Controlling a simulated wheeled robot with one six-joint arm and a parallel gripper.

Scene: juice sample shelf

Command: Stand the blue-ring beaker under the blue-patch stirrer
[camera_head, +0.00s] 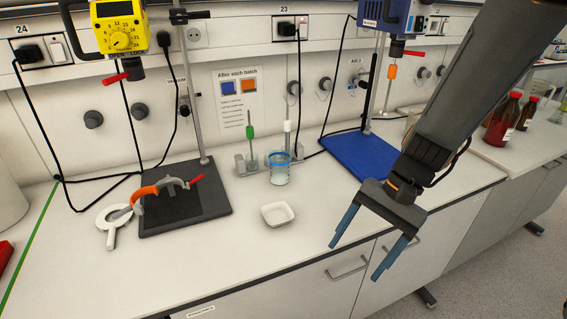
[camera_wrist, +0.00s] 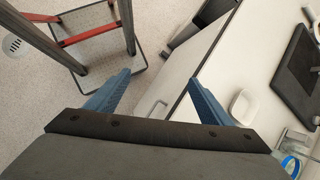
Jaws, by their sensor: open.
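The blue-ring beaker (camera_head: 279,172) stands upright on the bench in front of a small grey rack; its blue rim also shows at the lower right of the wrist view (camera_wrist: 290,164). A stirrer with a blue head (camera_head: 388,14) hangs at the upper right above a blue base plate (camera_head: 356,158). A yellow stirrer (camera_head: 122,32) stands at the left over a dark plate. I cannot make out a separate blue patch on either. My gripper (camera_head: 354,262) is open and empty at the bench's front edge, right of and nearer than the beaker; it also shows in the wrist view (camera_wrist: 158,78).
A white dish (camera_head: 278,214) sits in front of the beaker. An orange-handled clamp (camera_head: 160,192) lies on the dark plate (camera_head: 215,206), beside a white ring (camera_head: 114,220). The rack (camera_head: 243,164) holds upright rods. Red-brown bottles (camera_head: 502,120) stand far right. A stepladder (camera_wrist: 95,40) is on the floor.

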